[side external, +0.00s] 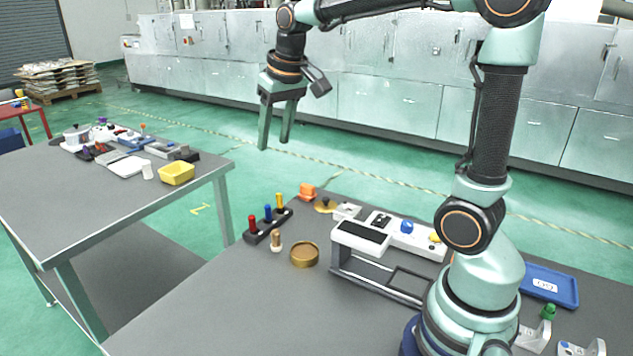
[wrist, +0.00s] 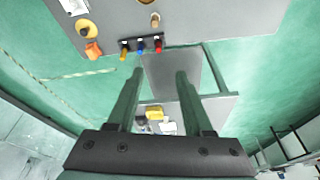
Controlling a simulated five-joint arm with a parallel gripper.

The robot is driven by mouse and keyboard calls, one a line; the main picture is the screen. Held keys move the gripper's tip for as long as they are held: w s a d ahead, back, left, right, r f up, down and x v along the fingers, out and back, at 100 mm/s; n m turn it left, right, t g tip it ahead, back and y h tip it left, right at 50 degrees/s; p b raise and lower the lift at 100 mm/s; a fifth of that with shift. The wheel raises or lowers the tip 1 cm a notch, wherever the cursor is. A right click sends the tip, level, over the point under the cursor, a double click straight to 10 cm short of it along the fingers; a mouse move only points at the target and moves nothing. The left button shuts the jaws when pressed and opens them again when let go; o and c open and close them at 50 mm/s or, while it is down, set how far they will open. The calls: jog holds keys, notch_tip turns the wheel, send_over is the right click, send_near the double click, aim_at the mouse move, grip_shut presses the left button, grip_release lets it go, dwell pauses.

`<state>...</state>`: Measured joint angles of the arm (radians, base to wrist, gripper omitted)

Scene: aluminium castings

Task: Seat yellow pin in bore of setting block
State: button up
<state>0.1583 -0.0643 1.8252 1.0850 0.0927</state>
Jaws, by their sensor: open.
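The yellow pin (side external: 279,200) stands upright at the right end of a dark rack (side external: 262,236), beside a blue pin (side external: 268,213) and a red pin (side external: 253,224). In the wrist view the yellow pin (wrist: 124,53) is at the left end of the row. My gripper (side external: 274,145) is open and empty, high above the table and apart from the pins. Its two fingers (wrist: 160,74) also show in the wrist view. I cannot tell for sure which piece is the setting block; a small white block (side external: 347,211) lies right of the rack.
A wooden peg (side external: 276,241) and a brass ring (side external: 304,254) stand near the rack. An orange piece (side external: 307,191), a yellow disc piece (side external: 325,206) and a grey frame stand (side external: 375,275) are further right. The table's front left is clear.

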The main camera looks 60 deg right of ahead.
jog(key=s+a+f+n+t, duration=0.2)
jog(key=s+a, duration=0.4)
jog(key=s, duration=0.5)
jog(key=shift+s+f+n+y, duration=0.15)
jog(key=shift+f+n+y, duration=0.15)
jog(key=shift+f, duration=0.05)
jog(key=shift+o, duration=0.5)
jog(key=shift+s+a+f, duration=0.25)
jog(key=shift+s+f, duration=0.15)
